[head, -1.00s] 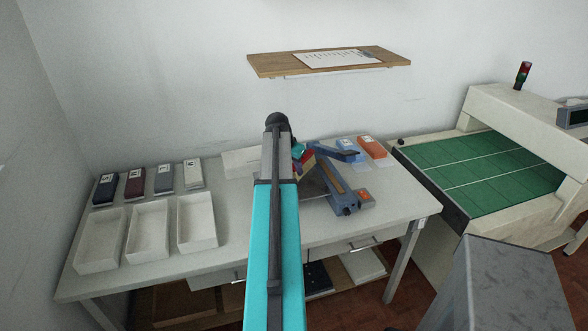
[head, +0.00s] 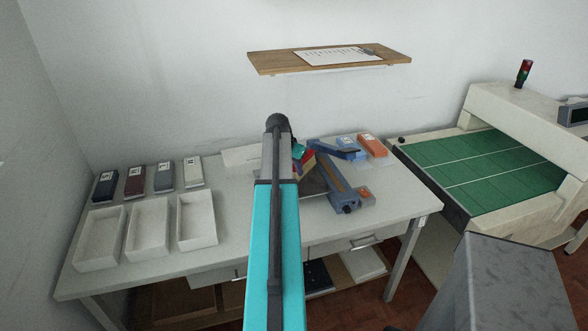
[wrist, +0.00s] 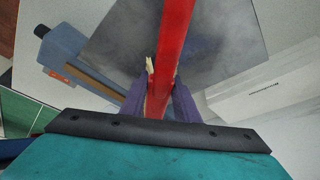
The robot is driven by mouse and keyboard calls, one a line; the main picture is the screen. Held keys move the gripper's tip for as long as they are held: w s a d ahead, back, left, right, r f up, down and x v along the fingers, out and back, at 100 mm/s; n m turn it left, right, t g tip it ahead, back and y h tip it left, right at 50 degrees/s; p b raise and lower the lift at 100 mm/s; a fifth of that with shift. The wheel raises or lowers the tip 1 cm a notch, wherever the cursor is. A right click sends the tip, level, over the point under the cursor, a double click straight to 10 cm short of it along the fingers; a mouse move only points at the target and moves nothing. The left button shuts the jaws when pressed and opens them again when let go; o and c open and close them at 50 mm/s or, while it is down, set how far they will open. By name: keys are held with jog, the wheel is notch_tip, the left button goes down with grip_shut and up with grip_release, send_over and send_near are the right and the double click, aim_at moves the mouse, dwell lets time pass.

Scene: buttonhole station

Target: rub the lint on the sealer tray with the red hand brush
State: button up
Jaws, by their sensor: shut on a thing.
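My gripper (wrist: 158,105) is shut on the red hand brush (wrist: 172,45), whose red length runs up between the purple fingers in the wrist view. A small pale piece shows beside the brush near the left finger. The brush lies over the dark grey sealer tray (wrist: 218,45); whether it touches the tray cannot be told. Lint cannot be made out. The blue-grey sealer (head: 338,183) stands on the table in the head view, right of my arm. My arm hides much of the tray there, and only a bit of red (head: 309,158) shows near the gripper.
Three white open boxes (head: 97,262) and several labelled boxes stand at the table's left. Blue and orange boxes (head: 372,146) stand behind the sealer. A wooden shelf (head: 270,63) hangs above. A green-belted machine (head: 485,175) stands at the right.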

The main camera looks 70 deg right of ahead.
jog(key=shift+f, duration=0.35)
jog(key=shift+a, duration=0.1)
dwell(0.3)
jog(key=shift+w+a, duration=1.15)
jog(key=shift+w, duration=0.3)
jog(key=shift+w+a, duration=1.2)
jog(key=shift+w, duration=0.3)
jog(key=shift+w, duration=0.1)
jog(key=shift+w+a, duration=1.2)
jog(key=shift+w, duration=0.15)
jog(key=shift+w+a, duration=0.1)
jog(key=shift+w, duration=0.05)
jog(key=shift+w+a, duration=1.1)
jog(key=shift+w, duration=0.25)
